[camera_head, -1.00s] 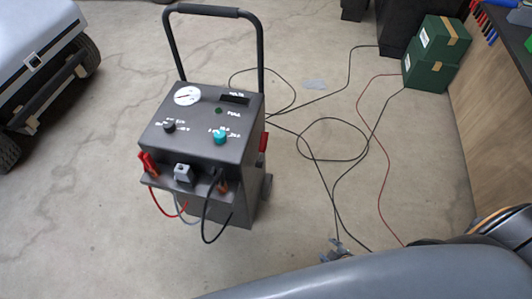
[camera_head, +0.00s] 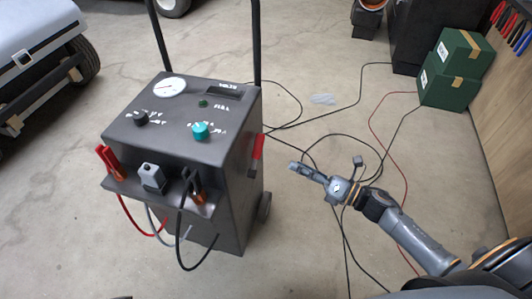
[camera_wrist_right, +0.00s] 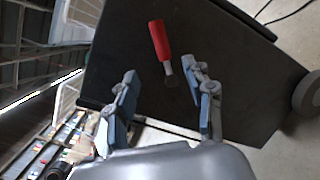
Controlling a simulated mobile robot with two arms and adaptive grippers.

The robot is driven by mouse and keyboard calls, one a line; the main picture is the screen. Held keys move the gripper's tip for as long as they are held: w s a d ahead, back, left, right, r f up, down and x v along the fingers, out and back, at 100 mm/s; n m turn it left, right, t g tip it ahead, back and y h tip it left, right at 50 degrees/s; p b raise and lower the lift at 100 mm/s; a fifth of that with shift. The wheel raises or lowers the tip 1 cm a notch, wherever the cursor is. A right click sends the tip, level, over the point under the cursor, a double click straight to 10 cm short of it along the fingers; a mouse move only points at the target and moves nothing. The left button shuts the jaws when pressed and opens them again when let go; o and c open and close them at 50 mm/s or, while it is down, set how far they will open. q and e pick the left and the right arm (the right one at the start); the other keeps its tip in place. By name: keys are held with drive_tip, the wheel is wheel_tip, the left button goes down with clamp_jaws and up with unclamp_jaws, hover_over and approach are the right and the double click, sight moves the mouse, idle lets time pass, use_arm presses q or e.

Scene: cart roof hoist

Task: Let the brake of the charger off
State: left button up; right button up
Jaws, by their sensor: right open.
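The charger (camera_head: 235,175) is a dark grey wheeled box with a tall handle, standing upright on the floor left of centre. Its brake lever (camera_head: 257,146), with a red grip, is on the side facing my right arm. In the right wrist view the red lever (camera_wrist_right: 159,40) has a short metal shank running to a dark round pivot on the dark panel. My right gripper (camera_head: 325,170) is open and empty, right of the charger and apart from the lever. In the wrist view the lever shows ahead, between and beyond its fingertips (camera_wrist_right: 159,72). My left gripper is out of view.
Red and black clamps (camera_head: 110,160) and a grey plug (camera_head: 152,177) sit on the charger's front shelf. Black and red cables (camera_head: 381,125) lie on the floor at right. Green boxes (camera_head: 450,92) stand beside a wooden bench. A white cart (camera_head: 45,50) is at left.

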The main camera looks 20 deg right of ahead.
sight(256, 155)
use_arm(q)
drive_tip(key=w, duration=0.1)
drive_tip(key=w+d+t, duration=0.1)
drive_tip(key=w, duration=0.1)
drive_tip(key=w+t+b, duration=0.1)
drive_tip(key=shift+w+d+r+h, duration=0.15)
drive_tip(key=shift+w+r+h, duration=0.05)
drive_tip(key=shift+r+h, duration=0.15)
use_arm(e)
drive_tip(key=x, duration=1.1)
drive_tip(key=shift+w+a, duration=0.2)
drive_tip(key=shift+w, duration=0.2)
drive_tip(key=shift+f, duration=0.1)
clamp_jaws()
